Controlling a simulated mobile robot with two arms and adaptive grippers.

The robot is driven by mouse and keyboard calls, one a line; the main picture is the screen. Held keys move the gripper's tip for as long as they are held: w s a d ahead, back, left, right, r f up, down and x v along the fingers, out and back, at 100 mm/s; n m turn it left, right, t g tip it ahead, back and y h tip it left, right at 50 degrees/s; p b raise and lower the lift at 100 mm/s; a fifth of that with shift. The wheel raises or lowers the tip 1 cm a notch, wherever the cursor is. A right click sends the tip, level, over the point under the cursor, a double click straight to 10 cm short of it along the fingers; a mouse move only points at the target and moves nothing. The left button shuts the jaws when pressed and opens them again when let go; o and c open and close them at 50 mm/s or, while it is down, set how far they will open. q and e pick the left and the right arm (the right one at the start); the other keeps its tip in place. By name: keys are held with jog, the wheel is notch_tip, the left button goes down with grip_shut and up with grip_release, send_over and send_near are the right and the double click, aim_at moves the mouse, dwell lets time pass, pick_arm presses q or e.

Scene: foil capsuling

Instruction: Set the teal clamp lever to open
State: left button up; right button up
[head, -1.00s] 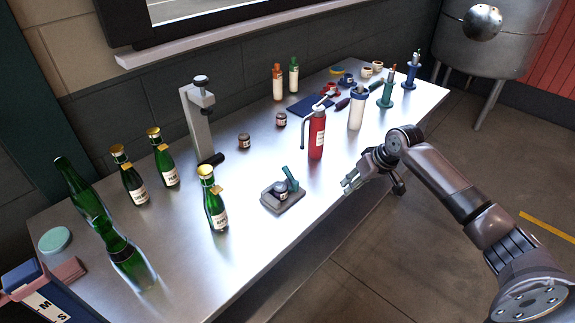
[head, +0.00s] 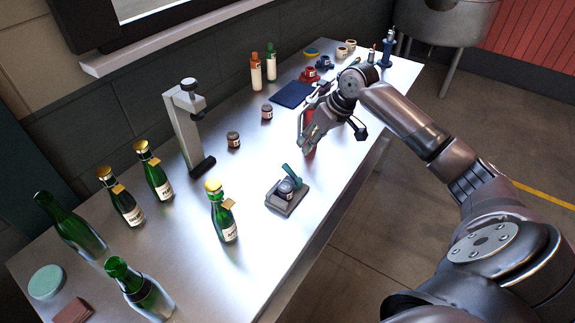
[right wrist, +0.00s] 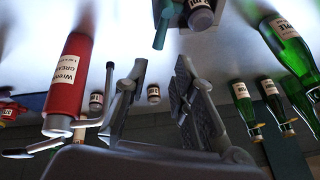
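The teal clamp lever (head: 291,174) sticks up at a slant from a small grey clamp base (head: 283,209) near the table's front edge. A small dark jar (head: 286,188) sits in the clamp. In the right wrist view the teal lever (right wrist: 163,24) shows at the top, beside the jar (right wrist: 201,14), partly cut off. My right gripper (head: 307,143) is above the table, behind and to the right of the clamp, apart from it. Its fingers (right wrist: 161,62) are spread with nothing between them. My left gripper is not in view.
A red grease container (head: 310,151) stands close to my right gripper, partly hidden by it. Green bottles (head: 222,212) stand to the left of the clamp. A grey stand (head: 187,135) and small jars (head: 233,140) are behind. The tabletop just around the clamp is clear.

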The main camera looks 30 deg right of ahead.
jog(key=p, duration=0.1)
send_near(289, 169)
jog(key=f, duration=0.1)
jog(key=p+x, duration=0.1)
jog(key=x, duration=0.6)
jog(key=shift+w+a+f, duration=0.1)
jog(key=shift+w+f, duration=0.05)
jog(key=shift+w, duration=0.15)
jog(key=shift+w+a+f, duration=0.1)
jog(key=shift+w+f, duration=0.1)
jog(key=shift+f, duration=0.25)
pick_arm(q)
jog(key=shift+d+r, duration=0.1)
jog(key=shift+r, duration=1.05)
pick_arm(e)
grip_shut()
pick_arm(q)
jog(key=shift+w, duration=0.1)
